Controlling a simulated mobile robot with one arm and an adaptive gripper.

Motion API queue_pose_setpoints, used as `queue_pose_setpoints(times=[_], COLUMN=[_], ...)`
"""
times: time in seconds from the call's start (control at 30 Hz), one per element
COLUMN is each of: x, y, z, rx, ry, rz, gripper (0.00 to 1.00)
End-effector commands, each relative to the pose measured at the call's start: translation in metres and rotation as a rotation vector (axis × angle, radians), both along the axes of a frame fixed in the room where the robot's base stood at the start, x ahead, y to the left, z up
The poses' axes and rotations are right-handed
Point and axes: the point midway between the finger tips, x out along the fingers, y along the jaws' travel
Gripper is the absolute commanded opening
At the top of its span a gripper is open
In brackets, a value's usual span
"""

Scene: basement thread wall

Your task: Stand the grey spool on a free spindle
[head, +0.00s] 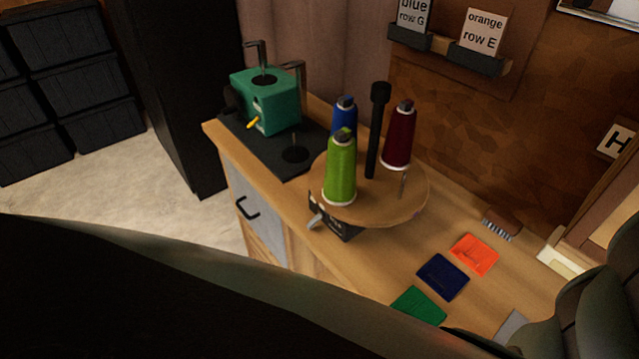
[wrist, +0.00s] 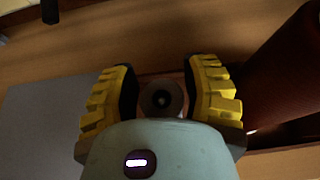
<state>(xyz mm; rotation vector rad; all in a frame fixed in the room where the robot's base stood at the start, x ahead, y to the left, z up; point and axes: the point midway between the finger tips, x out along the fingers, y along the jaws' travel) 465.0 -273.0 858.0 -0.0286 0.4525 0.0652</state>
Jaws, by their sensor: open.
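A round wooden stand (head: 420,197) on the bench carries a green spool (head: 340,170), a blue spool (head: 345,115) and a dark red spool (head: 398,138) around a black post (head: 376,130). A thin bare spindle (head: 403,184) stands at its front right edge. I cannot make out the grey spool in the head view. In the wrist view my gripper (wrist: 160,85) is open. A small round dark-grey top with a pale centre (wrist: 161,98) shows between its yellow fingers, with gaps on both sides. It may be the grey spool; its body is mostly hidden.
A green machine (head: 268,100) stands on a black mat at the back left. Orange (head: 475,254), navy (head: 442,277), green (head: 419,305) and grey (head: 513,327) swatches and a brush (head: 501,223) lie on the bench. A large dark red cylinder (wrist: 288,70) stands close right of my gripper.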

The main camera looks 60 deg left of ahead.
Motion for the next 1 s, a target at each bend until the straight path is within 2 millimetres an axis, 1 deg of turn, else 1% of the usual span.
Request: queue_pose_setpoints(times=[0.03, 0.3, 0.4, 0.5, 0.7, 1.0], x=[-0.01, -0.061, -0.076, -0.087, -0.094, -0.094], y=[-0.001, -0.006, -0.006, -0.006, -0.006, -0.005], z=[0.004, 0.028, 0.036, 0.041, 0.045, 0.045], rx=[-0.001, -0.001, 0.0, 0.0, 0.0, 0.001], ry=[0.002, 0.003, 0.001, 0.002, 0.0, 0.0], rz=[-0.006, -0.012, -0.009, -0.008, -0.004, -0.003], gripper=[0.45, 0.45, 0.45, 0.45, 0.45, 0.45])
